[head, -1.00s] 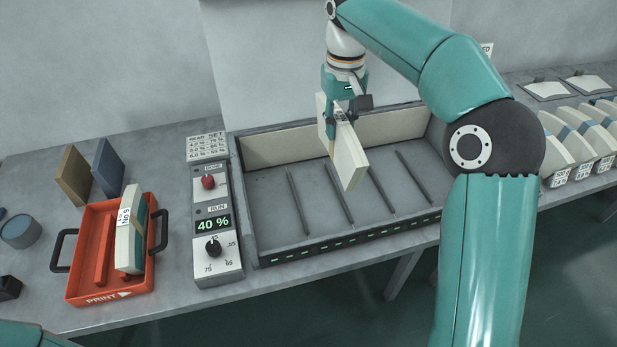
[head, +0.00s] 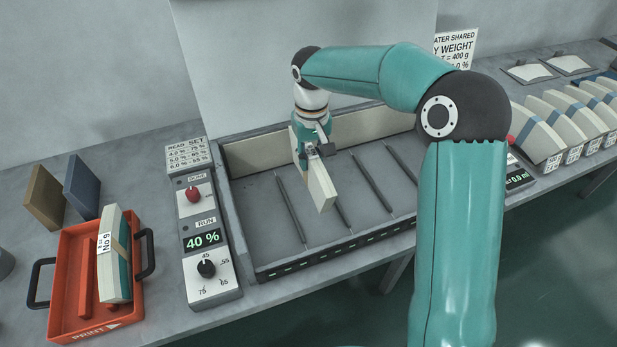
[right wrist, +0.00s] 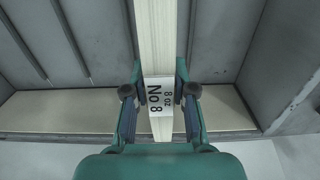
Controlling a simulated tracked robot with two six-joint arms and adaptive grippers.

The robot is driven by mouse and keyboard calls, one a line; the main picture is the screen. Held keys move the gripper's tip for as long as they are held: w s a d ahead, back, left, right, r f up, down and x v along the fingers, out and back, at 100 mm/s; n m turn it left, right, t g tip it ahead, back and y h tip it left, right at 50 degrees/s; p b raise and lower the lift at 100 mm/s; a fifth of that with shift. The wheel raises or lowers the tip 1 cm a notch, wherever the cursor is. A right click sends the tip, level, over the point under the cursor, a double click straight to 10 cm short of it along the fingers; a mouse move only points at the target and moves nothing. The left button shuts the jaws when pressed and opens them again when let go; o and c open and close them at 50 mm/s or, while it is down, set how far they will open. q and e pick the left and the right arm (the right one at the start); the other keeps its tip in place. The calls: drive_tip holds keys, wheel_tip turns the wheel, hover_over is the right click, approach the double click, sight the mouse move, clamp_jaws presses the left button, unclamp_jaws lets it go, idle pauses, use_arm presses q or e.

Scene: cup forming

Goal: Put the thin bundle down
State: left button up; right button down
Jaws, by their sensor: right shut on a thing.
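The thin bundle (head: 321,187) is a pale, narrow slab standing on edge in the grey slotted tray (head: 258,267), between dark divider rods. In the right wrist view the bundle (right wrist: 158,40) runs away from me and carries a label (right wrist: 160,95) reading "8 oz No 8". My right gripper (head: 312,152) is shut on the bundle from above, with one finger on each side in the right wrist view (right wrist: 160,92). Whether the bundle's lower edge touches the tray floor cannot be told. My left gripper is not in view.
The control box (head: 208,262) left of the tray reads 40 %. Several pale bundles (head: 537,132) stand in a row at the right. Divider rods (head: 368,180) leave empty slots beside the held bundle.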

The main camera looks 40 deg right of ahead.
drive_tip(key=shift+f, duration=3.3)
drive_tip(key=c, duration=0.9)
unclamp_jaws()
drive_tip(key=shift+f, duration=0.1)
drive_tip(key=shift+c, duration=0.2)
wheel_tip(320, 180, up, 12)
drive_tip(key=shift+r, duration=0.1)
